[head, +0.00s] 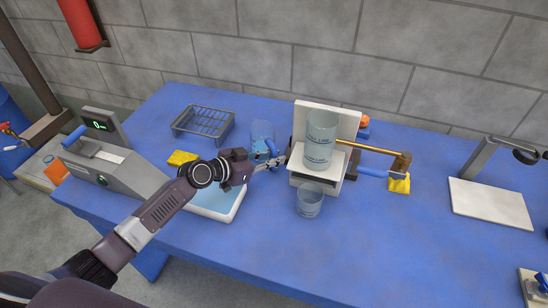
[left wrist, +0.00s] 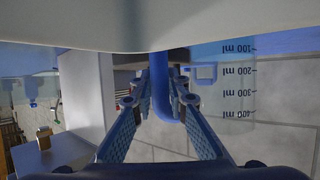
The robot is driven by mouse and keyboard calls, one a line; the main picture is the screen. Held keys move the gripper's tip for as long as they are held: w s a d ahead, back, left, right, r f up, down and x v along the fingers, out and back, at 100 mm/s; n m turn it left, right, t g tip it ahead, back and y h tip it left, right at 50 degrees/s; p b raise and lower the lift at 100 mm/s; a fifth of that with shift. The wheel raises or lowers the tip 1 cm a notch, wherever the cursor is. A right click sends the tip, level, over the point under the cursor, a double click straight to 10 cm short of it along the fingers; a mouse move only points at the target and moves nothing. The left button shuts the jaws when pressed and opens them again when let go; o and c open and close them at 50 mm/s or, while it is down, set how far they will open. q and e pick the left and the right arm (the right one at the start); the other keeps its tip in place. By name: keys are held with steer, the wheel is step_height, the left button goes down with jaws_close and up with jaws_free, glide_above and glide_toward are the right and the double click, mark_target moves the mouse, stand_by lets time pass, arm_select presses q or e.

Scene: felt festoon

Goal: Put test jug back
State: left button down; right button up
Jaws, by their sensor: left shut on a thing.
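The test jug (head: 262,133) is clear with a bluish tint, near the middle of the blue table, left of the white stand. My left gripper (head: 272,157) is in front of it. In the left wrist view my left gripper (left wrist: 155,88) has its fingers around the jug's blue handle (left wrist: 181,100). The clear jug wall with ml marks (left wrist: 225,82) shows there, its scale reading upside down. I cannot tell whether the jug's base touches the table. My right gripper is not in view.
A tall clear vessel (head: 320,130) stands on the white stand (head: 302,122), with a brass arm (head: 375,150) reaching right. A clear beaker (head: 309,201) stands in front. A wire rack (head: 203,122), yellow sponge (head: 182,158) and shallow tray (head: 228,210) lie left.

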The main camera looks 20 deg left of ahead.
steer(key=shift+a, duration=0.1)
arm_select(q)
steer(key=c, duration=1.9)
jaws_free()
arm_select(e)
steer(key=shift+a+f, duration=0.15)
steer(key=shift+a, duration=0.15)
arm_select(q)
steer(key=shift+s+a+r, duration=0.1)
steer(key=shift+s+a, duration=0.05)
steer(key=b+v, duration=0.2)
steer(key=v, duration=0.9)
steer(key=shift+s+a+r, duration=0.1)
steer(key=shift+s+r, duration=0.1)
steer(key=shift+s, duration=0.1)
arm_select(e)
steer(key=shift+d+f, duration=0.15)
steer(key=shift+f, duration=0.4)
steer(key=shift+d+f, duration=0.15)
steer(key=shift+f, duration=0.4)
